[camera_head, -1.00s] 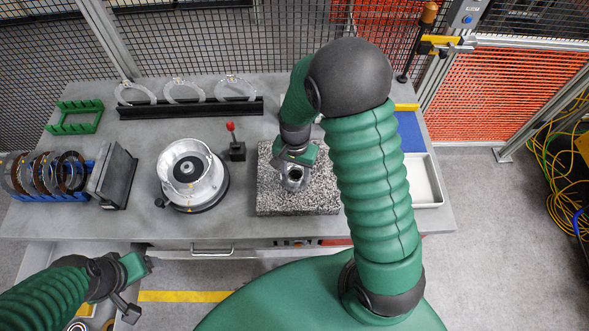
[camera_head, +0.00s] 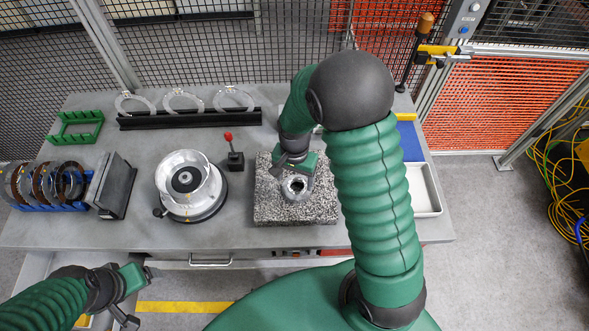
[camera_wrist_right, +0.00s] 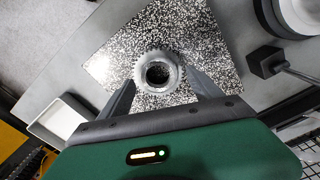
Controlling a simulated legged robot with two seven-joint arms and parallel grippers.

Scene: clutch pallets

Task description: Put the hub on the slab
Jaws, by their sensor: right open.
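The hub (camera_head: 294,187) is a small silvery ring-shaped part with a dark bore. It stands on the speckled stone slab (camera_head: 275,210), bore facing up. In the right wrist view the hub (camera_wrist_right: 158,75) shows a toothed rim against the slab (camera_wrist_right: 205,45). My right gripper (camera_head: 291,168) is open just above and behind the hub, its two fingers on either side of it with gaps in the wrist view. My left gripper (camera_head: 138,283) hangs in front of the bench at lower left, far from the slab; its jaws are not clear.
A silver clutch housing (camera_head: 190,180) stands left of the slab, with a red-knobbed lever (camera_head: 235,158) between them. Discs in a blue rack (camera_head: 50,187), a green rack (camera_head: 76,127) and rings on a black rail (camera_head: 190,119) lie further off. A pale tray (camera_head: 425,188) is at right.

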